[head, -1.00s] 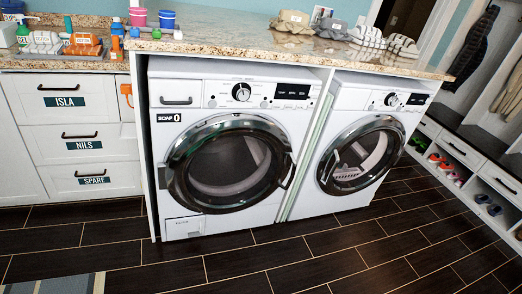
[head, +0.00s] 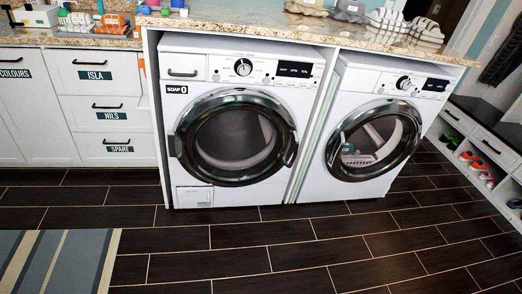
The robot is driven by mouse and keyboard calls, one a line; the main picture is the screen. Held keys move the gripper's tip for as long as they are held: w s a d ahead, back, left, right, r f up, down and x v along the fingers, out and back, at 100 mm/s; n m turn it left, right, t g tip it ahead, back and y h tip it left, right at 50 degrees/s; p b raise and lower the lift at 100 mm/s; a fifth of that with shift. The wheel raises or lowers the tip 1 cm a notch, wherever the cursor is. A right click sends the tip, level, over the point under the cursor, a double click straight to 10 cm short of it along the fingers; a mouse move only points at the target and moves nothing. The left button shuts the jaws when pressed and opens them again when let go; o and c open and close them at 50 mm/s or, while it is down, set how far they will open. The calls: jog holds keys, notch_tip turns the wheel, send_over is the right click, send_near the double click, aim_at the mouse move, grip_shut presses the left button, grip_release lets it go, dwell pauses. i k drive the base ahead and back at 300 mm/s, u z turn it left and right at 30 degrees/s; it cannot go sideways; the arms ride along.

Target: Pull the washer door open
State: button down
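Two white front-loading machines stand side by side under the counter. The left one, the washer (head: 191,90), has a "SOAP 0" label at its upper left. Its round door (head: 184,150), with a dark chrome rim and glass, looks shut, and a handle (head: 291,150) sits at the rim's right side. The drum behind the glass looks empty. The right machine (head: 343,90) also has a round door (head: 334,150) that looks shut, with a pale rack-like thing behind its glass. Which of the two is a dryer is not labelled. My gripper is not in view.
A speckled stone counter (head: 230,28) runs above both machines. White drawers (head: 100,75) labelled ISLA, NILS and SPARE stand at the left. A striped rug (head: 60,262) lies front left. Shoe cubbies (head: 480,150) line the right. The dark tiled floor (head: 300,245) before the machines is clear.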

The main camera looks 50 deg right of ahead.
aim_at(182, 144)
jog(key=z, duration=1.05)
jog(key=i, duration=1)
